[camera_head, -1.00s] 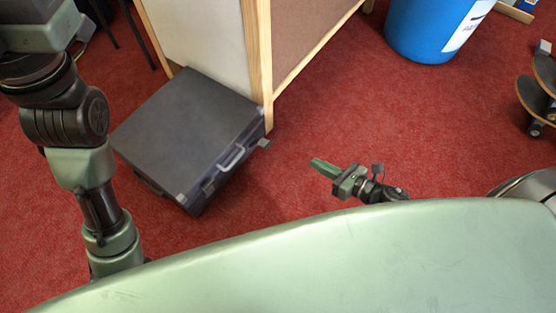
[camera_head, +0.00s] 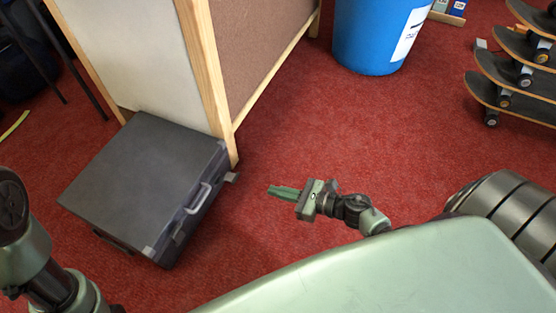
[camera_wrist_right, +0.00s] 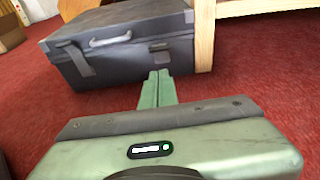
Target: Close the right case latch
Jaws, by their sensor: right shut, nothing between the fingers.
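The dark grey case (camera_head: 145,180) lies shut on the red carpet, and its front also shows in the right wrist view (camera_wrist_right: 130,65). Its light grey handle (camera_head: 200,198) is on the side facing my right gripper. The right latch (camera_head: 231,177) is a small grey tab sticking outward beyond the handle, near the wooden post. My right gripper (camera_head: 270,190) is shut and empty, its green fingers pointing at the case with a gap to the latch. In the wrist view the fingertips (camera_wrist_right: 160,75) appear in front of the case's lower front. My left gripper is out of view.
A wooden-framed panel unit (camera_head: 220,100) stands right behind the case, its post close to the latch. A blue bin (camera_head: 375,35) and a stack of skateboards (camera_head: 515,75) stand farther right. Open carpet lies between my right gripper and the bin.

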